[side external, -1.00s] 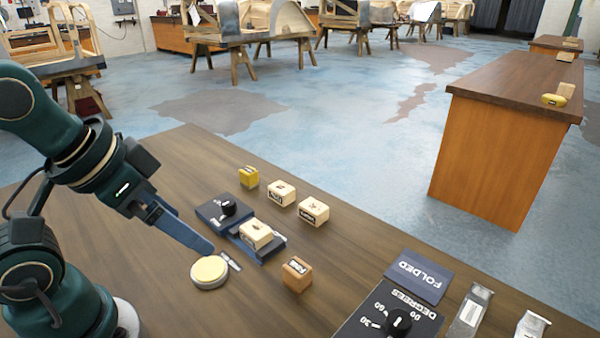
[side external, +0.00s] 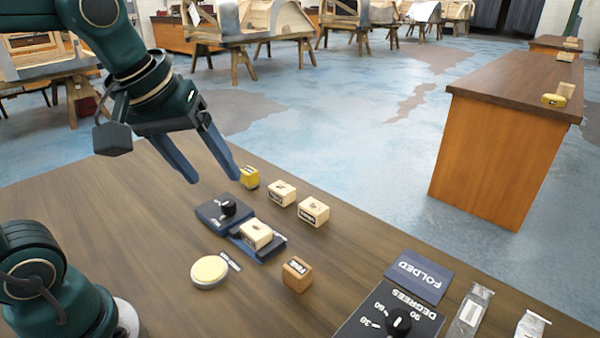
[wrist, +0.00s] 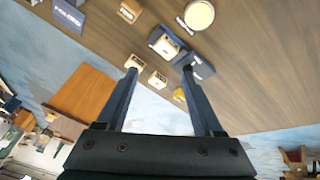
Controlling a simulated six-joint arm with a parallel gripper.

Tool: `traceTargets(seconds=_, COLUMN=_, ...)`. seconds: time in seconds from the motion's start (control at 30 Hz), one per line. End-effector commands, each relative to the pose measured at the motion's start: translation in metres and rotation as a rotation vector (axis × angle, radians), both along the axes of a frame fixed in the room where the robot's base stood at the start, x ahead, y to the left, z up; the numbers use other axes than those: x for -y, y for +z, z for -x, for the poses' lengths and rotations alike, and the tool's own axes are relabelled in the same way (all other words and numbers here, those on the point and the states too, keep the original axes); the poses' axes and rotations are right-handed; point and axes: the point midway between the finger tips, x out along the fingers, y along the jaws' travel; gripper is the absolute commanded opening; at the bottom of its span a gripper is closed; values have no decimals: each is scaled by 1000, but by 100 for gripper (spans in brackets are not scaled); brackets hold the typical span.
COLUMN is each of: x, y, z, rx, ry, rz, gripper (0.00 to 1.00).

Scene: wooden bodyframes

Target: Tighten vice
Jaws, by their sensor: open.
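The vice is a dark blue device (side external: 213,218) with a black knob (side external: 228,207) on its left part and a pale wooden block (side external: 257,234) sitting on its right part. It also shows in the wrist view, where the block (wrist: 166,46) lies between my fingers' lines. My gripper (side external: 214,178) is open and empty, with its two blue fingers spread above the table, behind and to the left of the vice. In the wrist view my gripper (wrist: 160,68) is also open with nothing between its fingers. Whether the vice grips the block tightly, I cannot tell.
Two pale blocks (side external: 282,193) (side external: 314,211) are behind the vice. A brown block (side external: 297,273), a round cream-topped disc (side external: 210,271) and a degrees dial panel (side external: 375,315) are nearer.

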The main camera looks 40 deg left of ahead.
Motion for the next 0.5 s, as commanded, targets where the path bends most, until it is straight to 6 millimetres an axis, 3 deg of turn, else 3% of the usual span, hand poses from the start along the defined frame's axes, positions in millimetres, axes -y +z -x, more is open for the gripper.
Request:
traceTargets(seconds=0.27, x=-46, y=-18, z=-62, rx=-138, ry=364, rz=105, gripper=69)
traceTargets(seconds=0.5, x=-92, y=-64, z=-95, rx=-262, ry=597, rz=158, gripper=69)
